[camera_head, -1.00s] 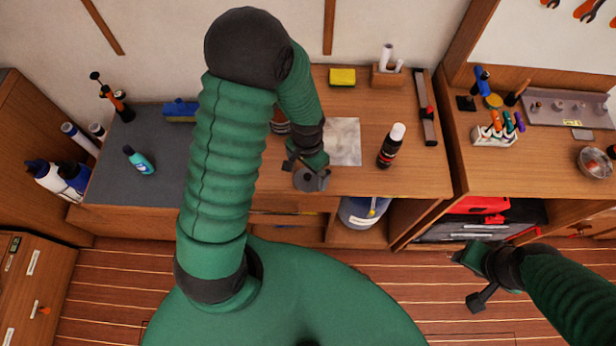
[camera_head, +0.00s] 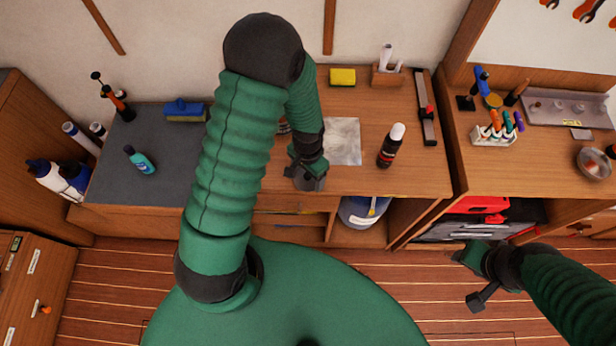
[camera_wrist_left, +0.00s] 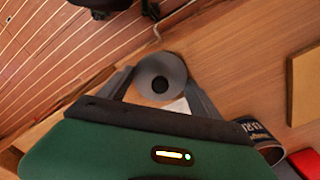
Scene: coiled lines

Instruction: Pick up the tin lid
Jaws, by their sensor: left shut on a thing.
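The tin lid (camera_head: 312,184) is a round grey disc with a dark centre, near the front edge of the middle wooden bench top. It also shows in the left wrist view (camera_wrist_left: 173,67). My left gripper (camera_head: 307,174) is shut on it, with one finger on each side in the wrist view. The gripper and wrist cover part of the lid in the head view. I cannot tell whether it touches the bench. My right gripper (camera_head: 478,274) is open and empty, low at the right, in front of the benches.
A yellow sponge (camera_head: 342,76) and a wooden holder (camera_head: 387,77) stand at the back. The bench's front right is clear.

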